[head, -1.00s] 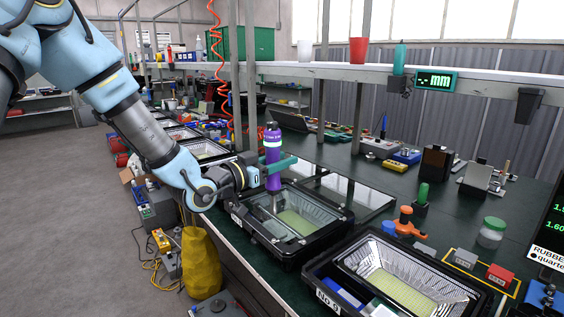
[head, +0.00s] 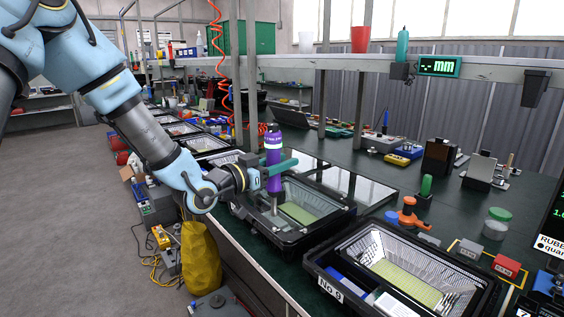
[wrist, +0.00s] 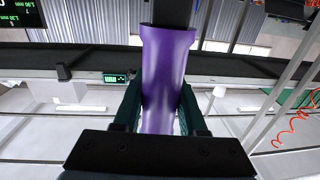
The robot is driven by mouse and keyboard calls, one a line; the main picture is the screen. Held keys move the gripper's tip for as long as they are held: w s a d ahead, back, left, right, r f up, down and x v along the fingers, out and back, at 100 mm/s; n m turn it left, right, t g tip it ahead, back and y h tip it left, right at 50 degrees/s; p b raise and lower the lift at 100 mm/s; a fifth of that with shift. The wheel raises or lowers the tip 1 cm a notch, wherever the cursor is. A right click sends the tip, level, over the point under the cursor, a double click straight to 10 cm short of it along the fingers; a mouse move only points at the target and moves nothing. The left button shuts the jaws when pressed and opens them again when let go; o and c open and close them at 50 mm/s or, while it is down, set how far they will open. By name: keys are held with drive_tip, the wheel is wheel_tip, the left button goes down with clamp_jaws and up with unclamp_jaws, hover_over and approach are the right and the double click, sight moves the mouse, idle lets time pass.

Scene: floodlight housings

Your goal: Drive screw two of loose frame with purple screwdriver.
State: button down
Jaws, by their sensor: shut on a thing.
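The purple screwdriver (head: 273,160) is upright in my gripper (head: 280,170), whose green fingers are shut around its body. In the wrist view the purple screwdriver (wrist: 165,75) fills the middle, between the dark green fingers (wrist: 160,110). Its lower shaft points down over the near-left part of a black floodlight housing (head: 318,236) with a reflector and yellow LED panel inside. Whether the tip touches a screw is too small to tell. A frame with glass (head: 362,190) lies behind this housing; I cannot tell whether it is the loose frame. No separate screw can be made out.
A second housing, labelled No 9 (head: 330,290), stands at the front right. A shelf (head: 340,62) runs above the bench. More housings line the bench behind.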

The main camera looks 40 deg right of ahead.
sight(273, 143)
drive_tip(key=shift+f+b, duration=1.6)
drive_tip(key=shift+f, duration=0.25)
drive_tip(key=shift+f+b, duration=0.9)
drive_tip(key=shift+f, duration=0.05)
idle(1.7)
drive_tip(key=shift+r, duration=0.1)
drive_tip(key=shift+r+p, duration=0.9)
drive_tip(key=shift+r, duration=0.75)
wheel_tip(273, 143, up, 6)
drive_tip(key=p, duration=0.4)
drive_tip(key=shift+r, duration=0.15)
drive_tip(key=shift+w, duration=0.1)
